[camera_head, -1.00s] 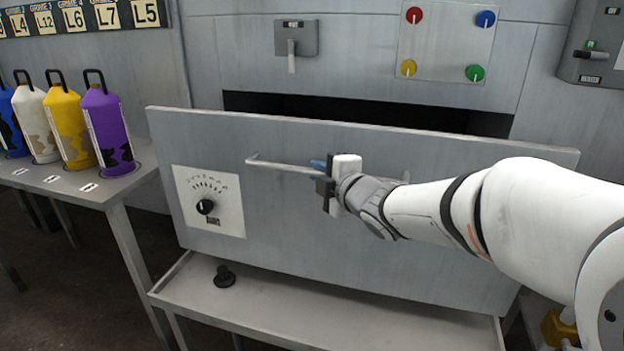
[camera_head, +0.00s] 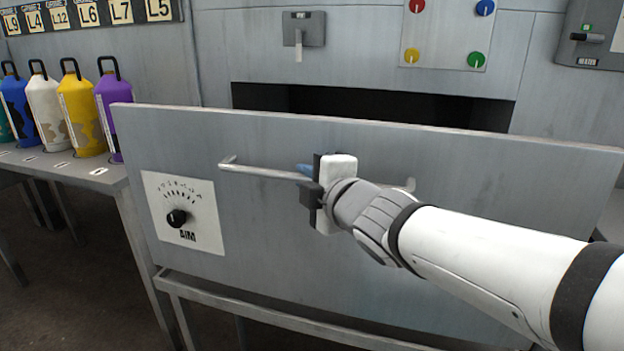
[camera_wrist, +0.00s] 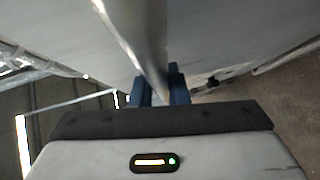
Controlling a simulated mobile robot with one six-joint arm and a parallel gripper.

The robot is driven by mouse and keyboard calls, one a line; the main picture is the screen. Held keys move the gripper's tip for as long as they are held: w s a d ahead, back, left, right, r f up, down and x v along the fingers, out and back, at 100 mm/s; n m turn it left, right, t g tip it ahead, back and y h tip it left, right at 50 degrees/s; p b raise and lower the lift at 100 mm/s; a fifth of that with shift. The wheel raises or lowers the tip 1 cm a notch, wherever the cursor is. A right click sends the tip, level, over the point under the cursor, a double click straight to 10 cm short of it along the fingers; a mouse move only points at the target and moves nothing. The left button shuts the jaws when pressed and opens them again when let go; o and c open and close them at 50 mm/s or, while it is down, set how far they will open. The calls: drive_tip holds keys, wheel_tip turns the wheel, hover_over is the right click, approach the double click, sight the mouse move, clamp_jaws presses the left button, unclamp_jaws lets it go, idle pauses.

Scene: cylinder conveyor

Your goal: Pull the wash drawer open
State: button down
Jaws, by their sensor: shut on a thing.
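The wash drawer (camera_head: 450,200) has a wide grey metal front that stands out from the machine body, with a dark gap behind its top edge. A long bar handle (camera_head: 262,172) runs across the front. My gripper (camera_head: 305,172) is shut on the handle near its middle. In the wrist view, the blue fingers (camera_wrist: 160,90) close around the handle bar (camera_wrist: 138,35). The drawer's inside is hidden behind its front.
A dial plate (camera_head: 184,214) is on the drawer front's left. A grey shelf frame (camera_head: 290,318) lies below the drawer. A table (camera_head: 75,172) with several coloured bottles stands at left. Coloured knobs, a lever (camera_head: 298,45) and a switch box (camera_head: 590,40) are on the machine wall.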

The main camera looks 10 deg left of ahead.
drive_tip(key=shift+f, duration=0.1)
drive_tip(key=c, duration=1.4)
unclamp_jaws()
